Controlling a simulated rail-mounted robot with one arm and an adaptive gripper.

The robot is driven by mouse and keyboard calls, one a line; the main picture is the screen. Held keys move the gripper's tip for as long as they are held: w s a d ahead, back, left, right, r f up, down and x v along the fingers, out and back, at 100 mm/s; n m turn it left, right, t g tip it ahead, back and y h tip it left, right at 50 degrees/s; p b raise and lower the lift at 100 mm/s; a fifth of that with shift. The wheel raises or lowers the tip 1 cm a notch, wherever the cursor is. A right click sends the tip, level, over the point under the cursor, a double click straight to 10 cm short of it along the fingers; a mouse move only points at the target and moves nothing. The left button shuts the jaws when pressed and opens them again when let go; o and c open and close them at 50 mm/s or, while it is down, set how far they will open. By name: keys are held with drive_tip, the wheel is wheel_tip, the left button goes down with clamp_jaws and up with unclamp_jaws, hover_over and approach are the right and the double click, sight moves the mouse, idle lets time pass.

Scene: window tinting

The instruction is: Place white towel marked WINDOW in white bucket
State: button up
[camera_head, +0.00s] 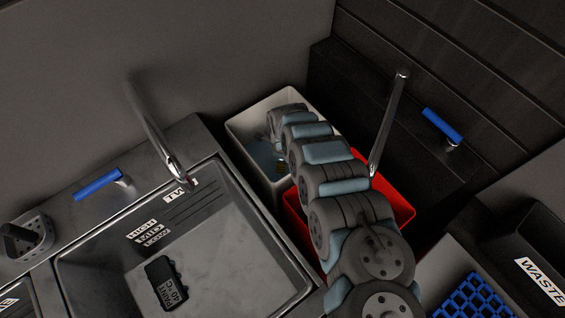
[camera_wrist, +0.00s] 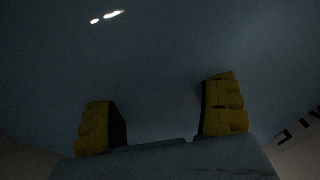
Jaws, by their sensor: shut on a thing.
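The white bucket (camera_head: 241,127) stands between the dark sink and the red bucket, with bluish liquid (camera_head: 263,157) inside. My arm reaches over the red bucket, and its end is in the white bucket's opening, mostly hidden by my arm. In the wrist view, my gripper (camera_wrist: 162,122) shows two yellow fingers set apart against a dark blue surface with bright glints. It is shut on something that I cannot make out. A pale patch with black marks (camera_wrist: 297,136) shows at the right edge. I cannot tell whether it is the towel marked WINDOW.
The red bucket (camera_head: 402,208) is right beside the white one, under my arm. A sink (camera_head: 225,262) with a small dark panel is at left. Two taps (camera_head: 165,150) (camera_head: 389,125) and blue handles (camera_head: 97,186) (camera_head: 443,124) stick up. A WASTE bin (camera_head: 535,235) and a blue grid (camera_head: 473,298) are at right.

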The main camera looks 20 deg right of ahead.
drive_tip(key=shift+f, duration=0.6)
drive_tip(key=o, duration=1.2)
drive_tip(key=shift+r, duration=0.1)
drive_tip(key=shift+r+p, duration=2.05)
drive_tip(key=shift+r, duration=4.5)
drive_tip(key=shift+r, duration=0.1)
